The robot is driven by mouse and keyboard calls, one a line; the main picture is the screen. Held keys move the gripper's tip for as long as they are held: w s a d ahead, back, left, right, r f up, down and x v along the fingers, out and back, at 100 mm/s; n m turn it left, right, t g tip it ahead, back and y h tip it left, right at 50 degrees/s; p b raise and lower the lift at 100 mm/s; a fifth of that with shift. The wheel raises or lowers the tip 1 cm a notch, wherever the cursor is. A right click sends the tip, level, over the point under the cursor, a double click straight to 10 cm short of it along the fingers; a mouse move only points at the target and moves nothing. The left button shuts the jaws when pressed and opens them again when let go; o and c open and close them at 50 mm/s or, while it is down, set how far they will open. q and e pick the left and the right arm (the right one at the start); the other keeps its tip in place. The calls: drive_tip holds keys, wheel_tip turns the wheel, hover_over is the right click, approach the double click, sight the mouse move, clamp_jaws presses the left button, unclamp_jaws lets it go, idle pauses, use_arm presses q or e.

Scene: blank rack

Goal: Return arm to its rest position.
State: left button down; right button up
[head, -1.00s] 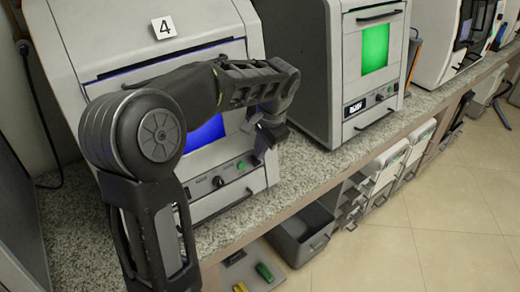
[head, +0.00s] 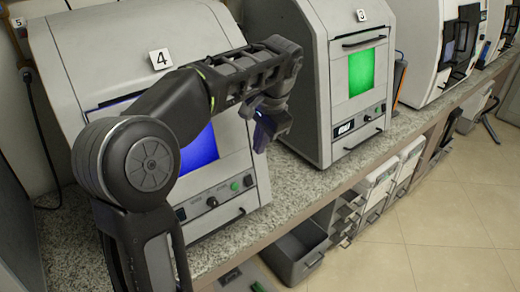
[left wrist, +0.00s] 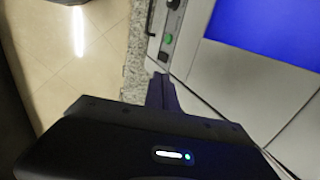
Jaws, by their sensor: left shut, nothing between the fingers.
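My left arm comes in from the left in the head view and bends at a round dark elbow joint. Its left gripper (head: 262,135) hangs in front of the right side of the machine marked 4 (head: 130,40), above the counter. The gripper is shut and holds nothing. In the left wrist view the shut fingers (left wrist: 161,92) point toward that machine's front panel, with its blue screen (left wrist: 265,30) and green button beside them. My right gripper is not in view.
The machine marked 3 (head: 318,70), with a green screen, stands to the right on the speckled counter (head: 285,178). Grey open bins (head: 297,252) and drawers sit below the counter. The tiled floor (head: 420,235) at the right is clear.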

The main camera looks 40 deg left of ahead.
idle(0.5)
use_arm(q)
drive_tip(key=w+d+f+t+h, duration=0.2)
drive_tip(key=w+d+f+t, duration=0.25)
drive_tip(key=w+d, duration=0.4)
drive_tip(key=d+f+n+h, duration=0.1)
drive_tip(key=d+f+h, duration=0.1)
drive_tip(key=d+f, duration=0.55)
drive_tip(key=d+f+h, duration=0.1)
drive_tip(key=d+f, duration=0.3)
drive_tip(key=f, duration=0.6)
drive_tip(key=s+d+f+n+h, duration=0.1)
drive_tip(key=s+d+f, duration=0.2)
drive_tip(key=s+f, duration=0.4)
drive_tip(key=s+d+f+n, duration=0.2)
drive_tip(key=s+d+f, duration=0.25)
drive_tip(key=f, duration=0.35)
drive_tip(key=s+d+f+g, duration=0.1)
drive_tip(key=s+f, duration=0.2)
drive_tip(key=s, duration=0.3)
drive_tip(key=s+f+g, duration=0.2)
drive_tip(key=s+f, duration=0.1)
drive_tip(key=s, duration=0.3)
drive_tip(key=s+d+f+n+g+h, duration=0.1)
drive_tip(key=s+f, duration=0.1)
drive_tip(key=s, duration=0.5)
drive_tip(key=shift+d+f+g, duration=0.35)
drive_tip(key=shift+f, duration=0.05)
